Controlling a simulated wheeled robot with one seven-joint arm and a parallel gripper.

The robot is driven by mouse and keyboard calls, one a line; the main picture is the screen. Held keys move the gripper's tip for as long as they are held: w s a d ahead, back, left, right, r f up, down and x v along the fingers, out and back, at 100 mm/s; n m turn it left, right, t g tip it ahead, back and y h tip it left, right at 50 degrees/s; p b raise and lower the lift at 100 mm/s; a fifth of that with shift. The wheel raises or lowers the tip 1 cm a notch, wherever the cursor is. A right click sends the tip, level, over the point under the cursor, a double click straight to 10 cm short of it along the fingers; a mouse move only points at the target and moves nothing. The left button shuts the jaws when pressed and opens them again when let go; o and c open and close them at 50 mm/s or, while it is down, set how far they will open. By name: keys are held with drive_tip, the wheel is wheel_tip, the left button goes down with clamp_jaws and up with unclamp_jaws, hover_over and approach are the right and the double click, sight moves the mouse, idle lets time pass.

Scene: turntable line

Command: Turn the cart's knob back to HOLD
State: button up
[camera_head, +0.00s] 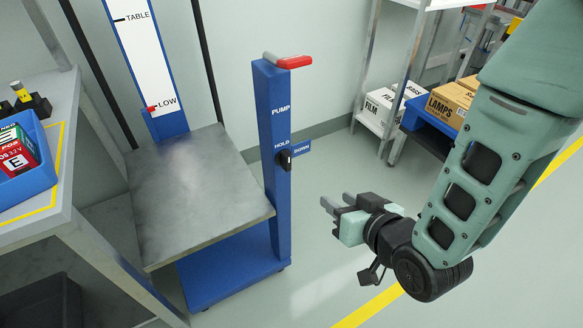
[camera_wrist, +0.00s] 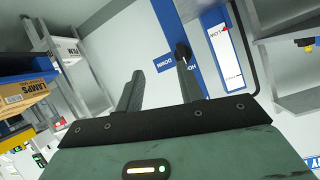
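The blue cart post (camera_head: 273,110) carries a black knob (camera_head: 285,160) between the labels PUMP, HOLD and DOWN. The knob sits next to the DOWN plate (camera_head: 301,148); its exact pointing is too small to tell. In the wrist view the knob (camera_wrist: 182,51) shows just beyond the tip of one finger, and the DOWN plate (camera_wrist: 164,63) lies between the fingers' lines. My gripper (camera_head: 337,201) is open and empty, to the right of the post and lower than the knob in the head view. Its two spread fingers also show in the wrist view (camera_wrist: 160,70).
The cart has a grey platform (camera_head: 190,195), a red-gripped handle (camera_head: 290,62) on the post, and a scale (camera_head: 138,50) with a red marker at LOW. A bench with a blue bin (camera_head: 28,185) stands left. Shelving with boxes (camera_head: 450,103) stands behind. Floor around my gripper is clear.

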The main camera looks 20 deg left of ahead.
wheel_tip(320, 180, down, 3)
drive_tip(key=s+t+y, duration=0.2)
drive_tip(key=y, duration=0.1)
drive_tip(key=n+y, duration=0.1)
approach(289, 164)
drive_tip(key=shift+t, duration=0.4)
drive_tip(key=x, duration=0.8)
drive_tip(key=shift+w+a+f, duration=0.15)
drive_tip(key=shift+a+f, duration=0.15)
drive_tip(key=shift+a, duration=0.1)
